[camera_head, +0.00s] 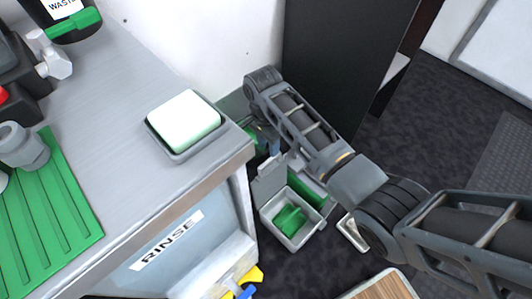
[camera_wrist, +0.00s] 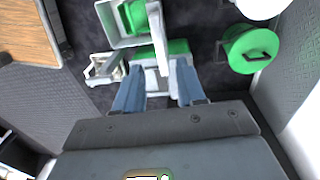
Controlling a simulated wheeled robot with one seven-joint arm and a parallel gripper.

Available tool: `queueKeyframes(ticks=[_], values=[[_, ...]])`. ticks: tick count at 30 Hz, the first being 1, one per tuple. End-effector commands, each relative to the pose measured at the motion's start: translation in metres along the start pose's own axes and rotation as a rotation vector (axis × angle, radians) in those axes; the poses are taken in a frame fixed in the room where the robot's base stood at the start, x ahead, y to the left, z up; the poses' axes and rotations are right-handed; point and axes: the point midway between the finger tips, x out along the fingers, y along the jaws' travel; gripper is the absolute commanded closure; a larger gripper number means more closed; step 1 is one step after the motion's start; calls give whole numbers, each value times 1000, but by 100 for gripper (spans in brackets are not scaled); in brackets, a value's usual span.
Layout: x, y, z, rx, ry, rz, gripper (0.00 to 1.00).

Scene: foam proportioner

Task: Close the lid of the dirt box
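The dirt box (camera_head: 270,218) is a small light grey open box on the floor right of the counter, with a green object (camera_head: 289,220) inside. Its grey lid (camera_head: 268,180) stands raised on the side near my gripper. In the wrist view, the box (camera_wrist: 104,18) is at the top and the lid (camera_wrist: 157,38) shows nearly edge-on. My gripper (camera_wrist: 157,78) has its two blue fingers apart, with the lid's lower end near the gap between them. I cannot tell whether they touch. In the head view my arm partly hides the gripper (camera_head: 272,145).
A grey counter (camera_head: 110,110) with a rinse tray (camera_head: 185,123) stands left of the box. A green part (camera_head: 305,190) lies beside the box, and a small pale tray (camera_head: 352,232) is to its right. A green round container (camera_wrist: 250,48) is at right in the wrist view. A dark cabinet (camera_head: 335,60) stands behind.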

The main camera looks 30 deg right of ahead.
Motion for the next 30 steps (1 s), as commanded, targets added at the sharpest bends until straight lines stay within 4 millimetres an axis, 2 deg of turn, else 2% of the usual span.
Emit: queueKeyframes(ticks=[1, 3, 9, 15, 22, 23, 30], values=[[12, 1, 0, 1, -1, 3, 61], [23, 0, 0, 1, 0, 2, 61], [50, 0, 0, 1, 0, 1, 61], [60, 0, 0, 0, 0, 0, 61], [60, 0, 0, 0, 0, -1, 61], [60, 0, 0, 0, 0, -1, 62], [60, 0, 0, 0, 0, -1, 85]])
